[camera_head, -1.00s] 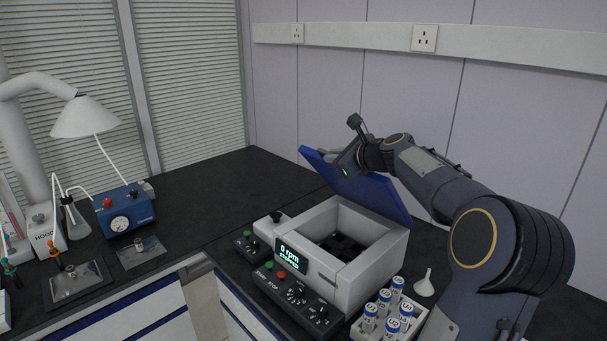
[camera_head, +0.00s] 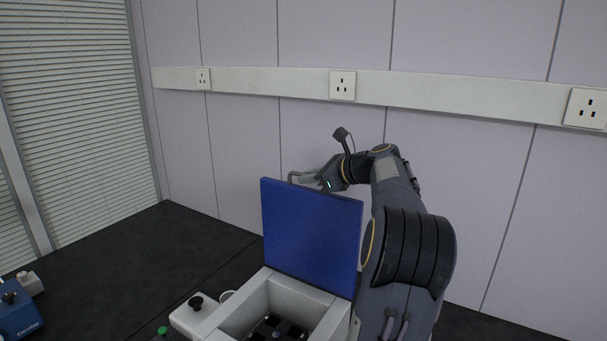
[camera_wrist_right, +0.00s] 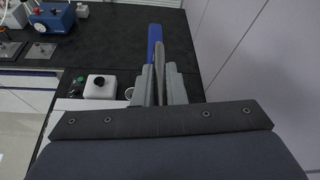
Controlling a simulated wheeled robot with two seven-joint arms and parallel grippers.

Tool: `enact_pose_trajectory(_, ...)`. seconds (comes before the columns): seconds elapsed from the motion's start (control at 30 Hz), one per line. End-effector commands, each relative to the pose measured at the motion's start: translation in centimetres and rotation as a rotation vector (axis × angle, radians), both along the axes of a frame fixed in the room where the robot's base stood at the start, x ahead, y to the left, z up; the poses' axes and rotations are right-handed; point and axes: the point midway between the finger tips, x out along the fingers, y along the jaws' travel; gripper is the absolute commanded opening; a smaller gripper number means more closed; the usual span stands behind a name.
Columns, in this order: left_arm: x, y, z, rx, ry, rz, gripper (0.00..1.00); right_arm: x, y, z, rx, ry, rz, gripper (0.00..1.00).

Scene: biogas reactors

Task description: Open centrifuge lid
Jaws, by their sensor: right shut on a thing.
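The centrifuge (camera_head: 282,297) is a white box at the bottom of the head view, with a dark rotor inside partly cut off by the frame. Its blue lid (camera_head: 311,238) stands raised, close to upright, at the back of the box. My right gripper (camera_head: 308,179) is at the lid's top edge, partly hidden behind it, and is shut on the lid's handle or edge; which one I cannot tell. In the right wrist view the fingers (camera_wrist_right: 160,82) lie close together beside the blue lid (camera_wrist_right: 154,40), seen edge-on. My left gripper is not in view.
A wall with a socket rail (camera_head: 343,85) stands behind the lid. A black knob (camera_head: 196,300) is left of the centrifuge. A blue pump box (camera_head: 17,312) is at the far left.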

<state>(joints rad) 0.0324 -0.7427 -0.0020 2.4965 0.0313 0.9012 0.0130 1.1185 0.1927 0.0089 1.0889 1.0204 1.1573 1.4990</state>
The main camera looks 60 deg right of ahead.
Motion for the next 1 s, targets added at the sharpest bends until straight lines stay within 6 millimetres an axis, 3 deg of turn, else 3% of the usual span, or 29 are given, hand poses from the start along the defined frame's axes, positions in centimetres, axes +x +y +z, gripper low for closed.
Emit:
enact_pose_trajectory(0.57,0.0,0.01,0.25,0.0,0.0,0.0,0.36,-0.12,-0.37,-1.05,0.039,0.018,0.007,0.0)
enact_pose_trajectory(0.6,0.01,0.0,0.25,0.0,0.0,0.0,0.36,-0.11,-0.38,-1.04,0.04,0.018,0.007,0.16)
enact_pose_trajectory(0.63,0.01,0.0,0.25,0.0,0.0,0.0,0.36,-0.11,-0.39,-1.02,0.04,0.018,0.006,0.2)
enact_pose_trajectory(1.0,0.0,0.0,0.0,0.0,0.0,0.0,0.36,-0.82,-0.51,-0.34,0.032,0.01,0.0,0.2)
